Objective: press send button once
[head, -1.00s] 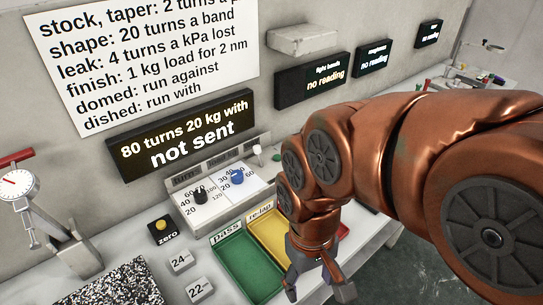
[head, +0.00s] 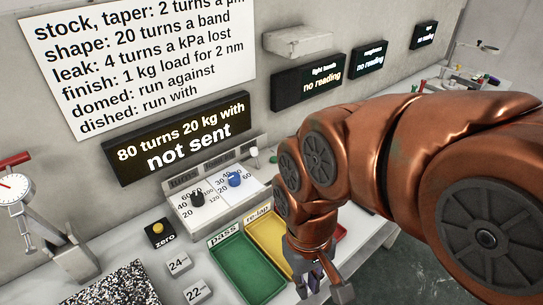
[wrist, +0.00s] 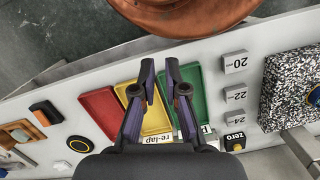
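The display (head: 180,138) on the wall reads "80 turns 20 kg with" and "not sent". Below it is a sloped control panel (head: 215,190) with a black knob (head: 197,199), a blue knob (head: 234,180) and a white-topped lever (head: 254,156) at its right end. No button labelled send is readable in either view; my arm hides part of the bench. My gripper (head: 323,284) is open and empty, above the front of the coloured trays. In the wrist view, the two fingers (wrist: 160,72) stand apart over the yellow and green trays.
A yellow zero button (head: 157,228) sits left of the panel. The green pass tray (head: 248,268), yellow re-lap tray (head: 268,238) and red tray (wrist: 103,112) lie together. Weights marked 24 (head: 178,264) and 22 (head: 198,291) stand left. A dial gauge (head: 13,187) is further left.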

